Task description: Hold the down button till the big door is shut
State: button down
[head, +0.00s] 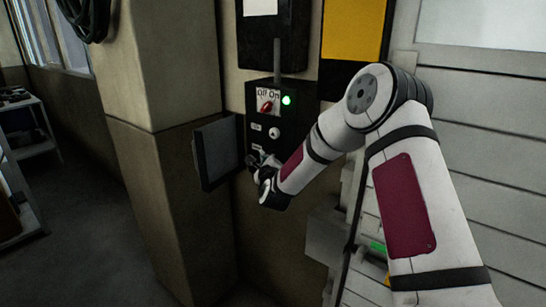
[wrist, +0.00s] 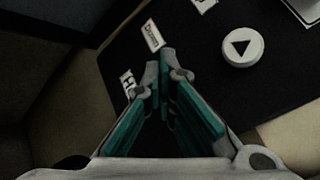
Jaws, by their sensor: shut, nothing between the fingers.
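The black control box (head: 262,112) is on the wall in the head view. It has a white round button (head: 274,132), which shows in the wrist view with a black triangle (wrist: 243,47). A label reading "Down" (wrist: 152,35) lies just beyond my fingertips. My gripper (head: 256,160) is shut and empty, its tips (wrist: 166,62) at the box's lower face beside this label. No down button shows; the fingers may cover it. I cannot tell whether they touch or press it. A pale slatted surface (head: 484,130) at the right looks like the big door; its lower edge is not visible.
A red Off/On switch (head: 266,106) and a lit green lamp (head: 287,100) are on the box above the white button. A dark flat panel (head: 217,153) juts out left of my gripper, next to the wall pillar (head: 170,60). A shelf (head: 30,145) stands far left.

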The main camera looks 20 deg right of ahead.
jog(key=shift+s+a+p, duration=0.5)
jog(key=shift+s+a, duration=0.25)
jog(key=shift+a, duration=0.25)
jog(key=shift+s+a+p, duration=0.5)
jog(key=shift+s+a, duration=0.25)
jog(key=shift+a, duration=0.25)
